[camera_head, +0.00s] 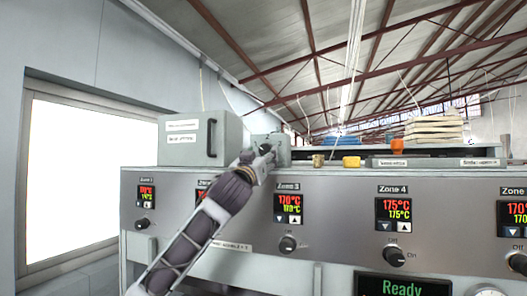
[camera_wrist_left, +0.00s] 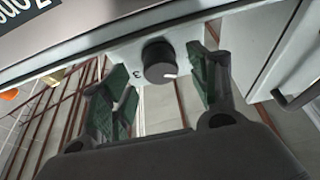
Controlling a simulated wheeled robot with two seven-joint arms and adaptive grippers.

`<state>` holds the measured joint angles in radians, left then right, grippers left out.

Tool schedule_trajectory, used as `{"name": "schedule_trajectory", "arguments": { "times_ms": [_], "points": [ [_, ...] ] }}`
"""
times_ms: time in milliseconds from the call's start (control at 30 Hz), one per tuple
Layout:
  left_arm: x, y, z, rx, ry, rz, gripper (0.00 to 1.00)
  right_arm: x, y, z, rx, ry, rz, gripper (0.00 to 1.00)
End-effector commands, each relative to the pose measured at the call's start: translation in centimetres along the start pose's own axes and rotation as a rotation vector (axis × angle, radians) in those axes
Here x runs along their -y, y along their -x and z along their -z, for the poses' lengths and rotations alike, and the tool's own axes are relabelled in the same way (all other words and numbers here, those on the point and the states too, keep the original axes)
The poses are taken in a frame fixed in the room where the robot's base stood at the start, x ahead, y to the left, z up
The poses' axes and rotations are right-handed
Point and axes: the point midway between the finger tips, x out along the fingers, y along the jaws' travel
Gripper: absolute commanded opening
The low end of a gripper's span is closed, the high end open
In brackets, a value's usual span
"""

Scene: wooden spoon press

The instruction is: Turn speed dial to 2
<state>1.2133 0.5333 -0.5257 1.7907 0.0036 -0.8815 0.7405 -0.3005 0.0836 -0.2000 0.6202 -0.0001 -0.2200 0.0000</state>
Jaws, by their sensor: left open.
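The speed dial (camera_wrist_left: 160,62) is a round black knob with a white pointer mark, on a light grey plate in the left wrist view. A digit that looks like a 3 is printed beside it on the plate. In the head view the small grey box (camera_head: 283,143) stands on top of the machine, with my left gripper (camera_head: 263,154) in front of it and hiding much of its face. In the left wrist view my left gripper (camera_wrist_left: 157,68) is open, with one green-padded finger on each side of the dial. Gaps show between pads and dial. My right gripper is not in view.
The machine's front panel (camera_head: 335,249) carries zone displays (camera_head: 288,208) and knobs (camera_head: 288,244). A grey cabinet with a handle (camera_head: 208,138) stands left of the box.

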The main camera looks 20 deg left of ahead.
Motion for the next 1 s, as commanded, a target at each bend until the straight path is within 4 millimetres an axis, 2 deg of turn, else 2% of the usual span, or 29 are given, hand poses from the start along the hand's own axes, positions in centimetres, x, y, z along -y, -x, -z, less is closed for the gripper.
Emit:
{"name": "schedule_trajectory", "arguments": {
  "times_ms": [100,300,667,1000],
  "points": [
    [0.0,-1.1,0.2,0.0,0.0,0.0,0.6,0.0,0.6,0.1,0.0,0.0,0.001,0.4],
    [0.0,-2.0,0.1,0.0,0.001,-0.001,0.6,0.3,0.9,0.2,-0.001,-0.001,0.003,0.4],
    [0.0,-2.2,0.0,-0.001,0.001,-0.001,0.6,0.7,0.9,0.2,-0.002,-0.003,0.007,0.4],
    [0.0,-2.2,0.0,0.0,0.001,-0.001,0.18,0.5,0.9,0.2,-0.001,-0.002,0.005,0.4]
  ]
}}
